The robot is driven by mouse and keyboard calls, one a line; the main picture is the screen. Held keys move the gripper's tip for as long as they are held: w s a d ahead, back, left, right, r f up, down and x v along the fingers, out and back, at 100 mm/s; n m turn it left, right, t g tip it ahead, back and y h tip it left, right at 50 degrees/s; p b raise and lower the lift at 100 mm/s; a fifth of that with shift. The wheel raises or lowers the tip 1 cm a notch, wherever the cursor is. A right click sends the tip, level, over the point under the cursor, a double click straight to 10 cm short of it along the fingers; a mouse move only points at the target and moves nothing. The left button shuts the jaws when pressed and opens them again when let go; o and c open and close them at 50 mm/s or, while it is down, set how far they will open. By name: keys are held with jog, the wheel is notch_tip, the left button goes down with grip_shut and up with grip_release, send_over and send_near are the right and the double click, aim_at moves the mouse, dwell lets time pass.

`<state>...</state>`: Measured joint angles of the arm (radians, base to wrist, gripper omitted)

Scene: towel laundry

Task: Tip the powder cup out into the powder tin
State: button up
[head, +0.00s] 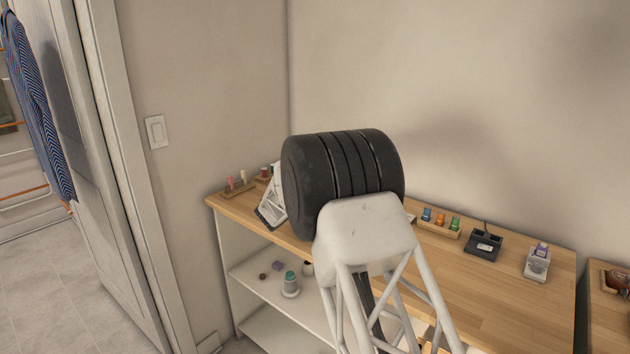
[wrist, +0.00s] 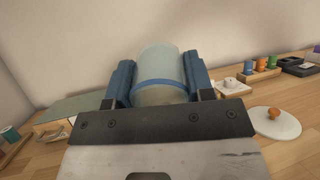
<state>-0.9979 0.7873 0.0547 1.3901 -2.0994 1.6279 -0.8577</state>
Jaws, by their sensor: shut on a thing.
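My gripper (wrist: 159,92) is shut on the powder cup (wrist: 160,62), seen in the wrist view. The cup is pale and greenish with a blue band, and its lower part looks beige. The blue finger pads press on its left and right sides. I cannot see into the cup or tell whether powder is in it. I cannot pick out the powder tin in either view; a round white lid with an orange knob (wrist: 275,123) lies on the bench to the right of my gripper. In the head view my own arm hides the cup and the middle of the bench.
The wooden bench (head: 500,295) stands against the wall. Along its back are a rack of coloured bottles (head: 438,221), a black device (head: 483,244) and a small white device (head: 537,261). A teal-capped bottle (head: 290,286) stands on the shelf below. The bench's right front is clear.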

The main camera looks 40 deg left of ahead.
jog(key=shift+s+t, duration=0.1)
jog(key=shift+t, duration=0.2)
jog(key=shift+g, duration=0.5)
jog(key=g, duration=0.1)
jog(key=g+y, duration=0.1)
jog(key=g, duration=0.1)
jog(key=w+g, duration=0.1)
jog(key=shift+w+d+f, duration=0.1)
jog(key=shift+d+f, duration=0.05)
jog(key=shift+f, duration=0.2)
jog(key=g, duration=0.1)
jog(key=g+y, duration=0.1)
jog(key=g, duration=0.1)
jog(key=w+f+g, duration=0.1)
jog(key=shift+d+g+y, duration=0.1)
jog(key=shift+g+y, duration=0.2)
jog(key=shift+g, duration=0.1)
jog(key=shift+s+f+g+y, duration=0.1)
jog(key=shift+f+g+y, duration=0.55)
jog(key=shift+g, duration=1.5)
jog(key=shift+s+f+g+y, duration=0.15)
jog(key=shift+f+g+y, duration=0.5)
jog(key=shift+g, duration=1.55)
jog(key=shift+s+f+g+y, duration=0.1)
jog(key=shift+f+g+y, duration=0.55)
jog(key=shift+g, duration=1.5)
